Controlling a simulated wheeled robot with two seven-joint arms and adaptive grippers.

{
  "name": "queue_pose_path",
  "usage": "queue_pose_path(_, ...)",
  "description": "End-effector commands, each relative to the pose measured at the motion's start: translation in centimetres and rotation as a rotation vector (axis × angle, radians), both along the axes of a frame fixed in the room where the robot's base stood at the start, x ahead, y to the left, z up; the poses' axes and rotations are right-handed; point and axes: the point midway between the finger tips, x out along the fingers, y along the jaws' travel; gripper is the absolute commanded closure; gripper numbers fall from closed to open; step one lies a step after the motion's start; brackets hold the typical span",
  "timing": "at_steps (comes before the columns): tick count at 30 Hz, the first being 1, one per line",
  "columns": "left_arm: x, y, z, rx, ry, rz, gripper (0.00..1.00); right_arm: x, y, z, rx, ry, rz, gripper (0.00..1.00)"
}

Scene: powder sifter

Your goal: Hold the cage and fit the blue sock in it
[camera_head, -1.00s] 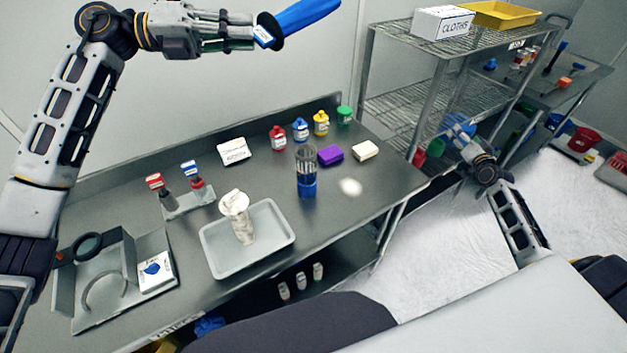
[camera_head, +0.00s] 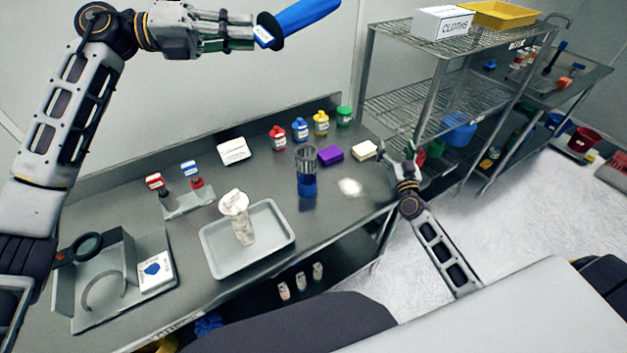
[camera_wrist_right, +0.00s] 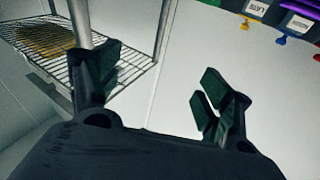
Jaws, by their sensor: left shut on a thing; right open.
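A blue sock (camera_head: 306,14) with a dark ring and a white tag is held high at the upper middle of the head view. My left gripper (camera_head: 256,34) is shut on it at the ring end, well above the table. The cage (camera_head: 306,160), a dark cylinder of upright bars on a blue base, stands upright on the table, right of the middle. It is apart from both grippers. My right gripper (camera_head: 396,146) is open and empty near the table's right end, to the right of the cage. Its spread fingers also show in the right wrist view (camera_wrist_right: 160,85).
Between the cage and my right gripper are a purple block (camera_head: 330,155), a pale block (camera_head: 365,150) and a white powder heap (camera_head: 350,187). Coloured jars (camera_head: 300,129) stand behind. A grey tray (camera_head: 282,246) holds a white-topped container. A wire shelf (camera_head: 400,103) stands right.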

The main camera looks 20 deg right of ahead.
Motion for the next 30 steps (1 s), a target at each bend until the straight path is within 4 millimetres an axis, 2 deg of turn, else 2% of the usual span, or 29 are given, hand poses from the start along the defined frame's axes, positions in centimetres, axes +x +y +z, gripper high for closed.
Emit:
queue_pose_path(3,0.0,0.0,0.0,-0.001,0.000,0.000,1.00,-0.4,3.1,0.3,-0.031,-0.018,-0.009,0.21)
queue_pose_path(17,0.0,0.0,0.0,-0.001,0.000,0.000,1.00,-3.1,14.3,1.6,-0.120,-0.033,-0.059,0.21)
queue_pose_path(23,0.0,0.0,0.0,-0.001,-0.001,-0.001,1.00,-5.1,19.5,1.6,-0.128,0.000,-0.063,0.21)
queue_pose_path(30,0.0,0.0,0.0,-0.001,-0.001,-0.001,1.00,-8.9,26.6,0.4,-0.101,0.091,-0.014,0.21)
